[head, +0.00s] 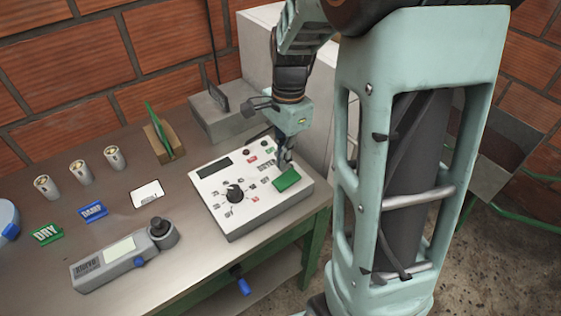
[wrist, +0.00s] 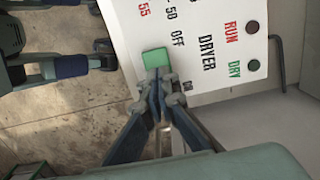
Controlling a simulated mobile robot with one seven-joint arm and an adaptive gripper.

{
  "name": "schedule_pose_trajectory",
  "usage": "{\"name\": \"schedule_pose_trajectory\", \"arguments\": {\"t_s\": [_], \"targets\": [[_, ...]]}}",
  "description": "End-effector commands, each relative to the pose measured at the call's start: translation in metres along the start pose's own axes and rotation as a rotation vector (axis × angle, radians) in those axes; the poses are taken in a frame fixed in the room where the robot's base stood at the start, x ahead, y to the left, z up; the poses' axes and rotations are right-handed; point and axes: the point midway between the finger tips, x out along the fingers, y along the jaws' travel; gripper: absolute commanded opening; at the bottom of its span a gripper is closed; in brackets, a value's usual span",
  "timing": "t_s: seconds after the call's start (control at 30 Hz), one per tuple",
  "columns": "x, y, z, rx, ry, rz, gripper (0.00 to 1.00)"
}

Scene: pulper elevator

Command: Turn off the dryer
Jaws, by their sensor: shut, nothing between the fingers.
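The dryer control box (head: 235,213) is a white panel on the table, with a dark display (head: 215,168) and a black dial (head: 235,193). Its green switch (head: 287,180) is at the right front corner; it also shows in the wrist view (wrist: 155,57), beside the printed words OFF and ON. My gripper (head: 284,158) is shut and empty, over the panel at the switch. In the wrist view its fingertips (wrist: 159,77) overlap the ON end of the switch; whether they touch cannot be told. The RUN lamp (wrist: 252,27) and DRY lamp (wrist: 252,66) look dark.
A grey box (head: 220,118) stands behind the panel, with a pale cabinet (head: 262,45) beyond. A handheld meter (head: 115,260), a DRY tag (head: 46,234), a DAMP tag (head: 92,210), a white card (head: 147,193) and small cups (head: 80,171) lie to the left.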

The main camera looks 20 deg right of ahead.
Motion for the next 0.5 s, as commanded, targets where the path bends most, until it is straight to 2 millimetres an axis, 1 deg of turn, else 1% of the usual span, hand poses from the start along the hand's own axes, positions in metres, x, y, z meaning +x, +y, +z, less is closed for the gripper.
{"name": "schedule_pose_trajectory", "arguments": {"t_s": [0.03, 0.2, 0.3, 0.4, 0.5], "targets": [[-0.016, -0.002, 0.003, -0.002, 0.002, -0.007, 0.0], [-0.054, -0.001, 0.012, -0.001, 0.002, -0.006, 0.0], [-0.072, 0.0, 0.017, 0.0, 0.001, -0.004, 0.0], [-0.085, 0.0, 0.02, -0.001, 0.001, -0.003, 0.0], [-0.092, 0.001, 0.022, -0.001, 0.001, -0.001, 0.0]]}}
